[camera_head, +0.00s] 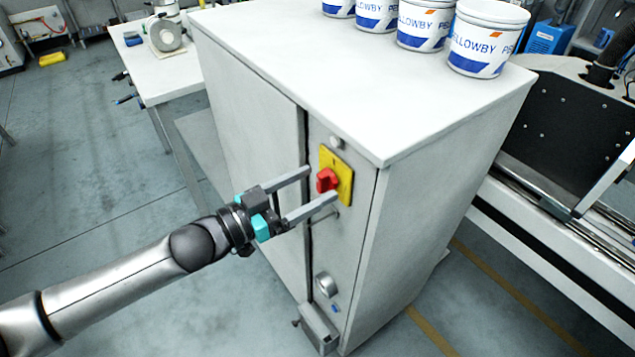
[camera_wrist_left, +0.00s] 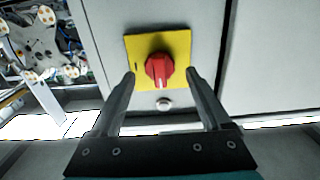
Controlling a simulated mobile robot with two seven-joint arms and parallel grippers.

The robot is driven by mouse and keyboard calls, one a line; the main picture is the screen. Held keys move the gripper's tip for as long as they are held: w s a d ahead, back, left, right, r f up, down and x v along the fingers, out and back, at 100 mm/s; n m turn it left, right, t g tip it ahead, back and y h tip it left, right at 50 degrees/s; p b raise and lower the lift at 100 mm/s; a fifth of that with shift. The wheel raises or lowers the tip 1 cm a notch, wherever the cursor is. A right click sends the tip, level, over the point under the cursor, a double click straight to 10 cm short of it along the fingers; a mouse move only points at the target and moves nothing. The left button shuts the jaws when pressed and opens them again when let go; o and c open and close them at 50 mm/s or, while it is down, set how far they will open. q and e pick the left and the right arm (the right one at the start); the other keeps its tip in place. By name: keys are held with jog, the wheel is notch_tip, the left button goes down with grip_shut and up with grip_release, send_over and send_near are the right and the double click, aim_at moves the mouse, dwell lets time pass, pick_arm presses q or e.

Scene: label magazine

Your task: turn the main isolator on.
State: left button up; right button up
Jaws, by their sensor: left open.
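The main isolator is a red rotary knob (camera_head: 326,180) on a yellow plate (camera_head: 344,176), on the narrow front panel of a grey cabinet (camera_head: 250,110). In the left wrist view the red knob (camera_wrist_left: 159,69) sits on the yellow plate (camera_wrist_left: 180,42), with a pale mark on its grip pointing down in the picture. My left gripper (camera_head: 322,184) is open, with one finger to each side of the knob. In the wrist view the fingertips (camera_wrist_left: 161,73) appear beside the knob with gaps; whether they touch it is not clear. My right gripper is not in view.
A round button (camera_head: 336,143) is by the plate. A round dial (camera_head: 326,284) is lower on the panel. Several white-and-blue tubs (camera_head: 486,38) stand on the cabinet top. A bench (camera_head: 175,80) is at the left, machinery (camera_head: 560,130) at the right.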

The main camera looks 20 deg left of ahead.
pick_arm(q)
jog(key=shift+x, duration=0.9)
grip_shut()
